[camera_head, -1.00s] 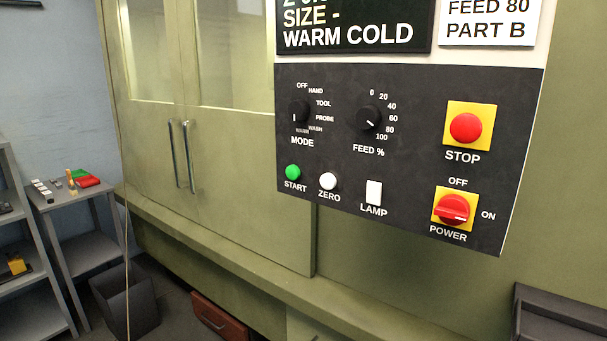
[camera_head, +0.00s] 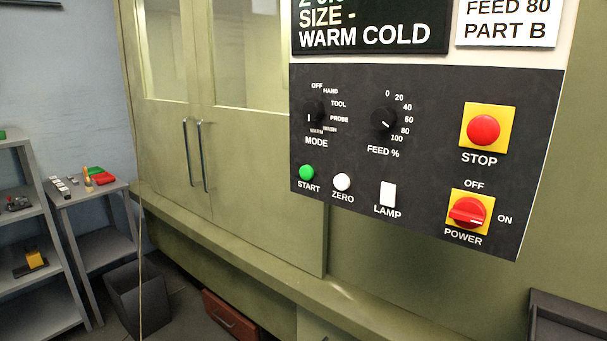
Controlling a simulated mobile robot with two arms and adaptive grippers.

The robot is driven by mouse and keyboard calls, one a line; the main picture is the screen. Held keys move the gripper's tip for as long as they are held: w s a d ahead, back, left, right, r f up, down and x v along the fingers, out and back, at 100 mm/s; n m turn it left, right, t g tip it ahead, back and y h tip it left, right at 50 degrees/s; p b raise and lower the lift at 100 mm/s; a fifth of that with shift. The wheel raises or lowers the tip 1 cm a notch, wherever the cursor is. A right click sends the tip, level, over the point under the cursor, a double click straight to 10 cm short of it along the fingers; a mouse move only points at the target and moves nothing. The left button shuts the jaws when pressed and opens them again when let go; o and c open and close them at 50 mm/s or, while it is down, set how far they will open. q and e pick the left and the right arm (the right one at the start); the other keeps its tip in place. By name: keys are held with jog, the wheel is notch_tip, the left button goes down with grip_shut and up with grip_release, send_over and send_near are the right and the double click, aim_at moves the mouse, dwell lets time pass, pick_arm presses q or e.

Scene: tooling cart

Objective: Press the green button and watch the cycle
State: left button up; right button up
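The green START button (camera_head: 306,172) is at the lower left of the dark control panel (camera_head: 350,215), left of the white ZERO button (camera_head: 342,182). Above it are the MODE knob (camera_head: 312,111) and the FEED knob (camera_head: 383,119). The screen (camera_head: 375,20) at the top is partly cut off and reads "SIZE -" and "WARM COLD". The machine's doors (camera_head: 235,165) with two upright handles are closed, and their windows look pale with nothing clear inside. Neither of my grippers is in view.
The red STOP button (camera_head: 483,130) and red POWER switch (camera_head: 467,212) sit at the panel's right. A grey shelf (camera_head: 25,215), a small side table (camera_head: 100,190) and a dark bin (camera_head: 138,305) stand at left. A brown-red box (camera_head: 230,322) lies below the doors.

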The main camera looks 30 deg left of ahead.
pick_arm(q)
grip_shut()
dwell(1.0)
